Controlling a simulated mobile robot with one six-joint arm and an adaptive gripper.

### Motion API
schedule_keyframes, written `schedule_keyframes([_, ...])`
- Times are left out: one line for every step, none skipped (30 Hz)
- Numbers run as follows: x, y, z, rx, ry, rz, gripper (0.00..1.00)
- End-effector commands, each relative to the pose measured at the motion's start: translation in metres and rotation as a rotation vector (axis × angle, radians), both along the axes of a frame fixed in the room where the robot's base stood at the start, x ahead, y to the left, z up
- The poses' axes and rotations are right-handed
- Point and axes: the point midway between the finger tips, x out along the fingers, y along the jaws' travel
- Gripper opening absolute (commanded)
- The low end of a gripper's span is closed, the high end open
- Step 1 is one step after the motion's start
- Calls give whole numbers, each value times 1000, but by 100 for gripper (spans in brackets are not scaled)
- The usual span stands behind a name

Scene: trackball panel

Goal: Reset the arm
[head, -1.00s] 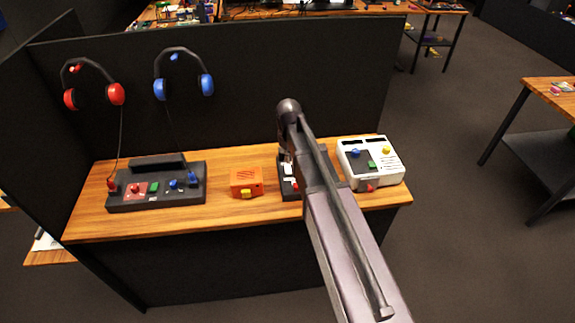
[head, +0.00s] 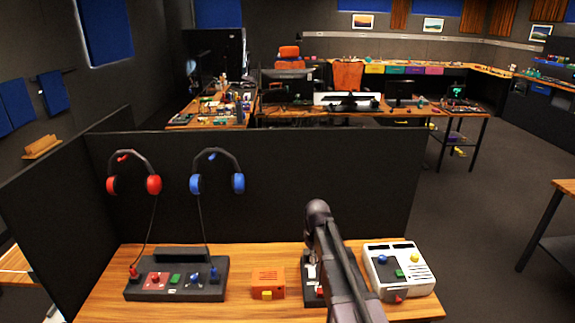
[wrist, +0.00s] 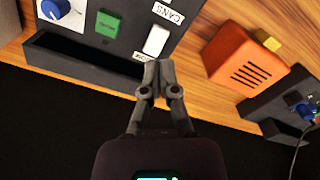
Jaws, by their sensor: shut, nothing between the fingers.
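My arm rises from the bottom of the head view over the desk, in front of a dark panel (head: 311,292) with a white part on it. My gripper is hidden in that view. In the wrist view my gripper (wrist: 158,70) is shut and empty, its fingertips together. A green button (wrist: 107,24) and a blue knob (wrist: 57,9) are also on this panel.
An orange box (head: 268,280) with a yellow button stands left of my arm, a white console (head: 410,272) right of it. A dark control box (head: 177,290) sits at the left. Red headphones (head: 133,172) and blue headphones (head: 217,172) hang on the black partition (head: 330,160).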

Motion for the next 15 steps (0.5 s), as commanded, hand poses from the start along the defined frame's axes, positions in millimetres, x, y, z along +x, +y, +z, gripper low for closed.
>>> schedule_keyframes([-8,-2,0,0,0,-13,0])
schedule_keyframes([-13,-4,0,0,0,-24,0])
schedule_keyframes([-21,-7,0,0,0,-45,0])
schedule_keyframes([-28,-9,0,0,0,-62,0])
schedule_keyframes([-36,-12,0,0,0,-84,0])
schedule_keyframes([-48,-16,0,0,0,-115,0])
schedule_keyframes([-58,-20,0,0,0,-141,0])
schedule_keyframes([-68,-23,0,-1,1,-169,0])
schedule_keyframes([-81,-27,0,-1,1,-208,0])
schedule_keyframes([-92,-30,0,-1,1,-238,0])
schedule_keyframes([-102,-33,0,-1,1,-268,0])
schedule_keyframes([-116,-37,0,-1,0,-308,0])
schedule_keyframes([-125,-40,0,-1,0,-337,0])
schedule_keyframes([-134,-43,0,-1,0,-364,0])
schedule_keyframes([-145,-45,0,-1,0,-398,0])
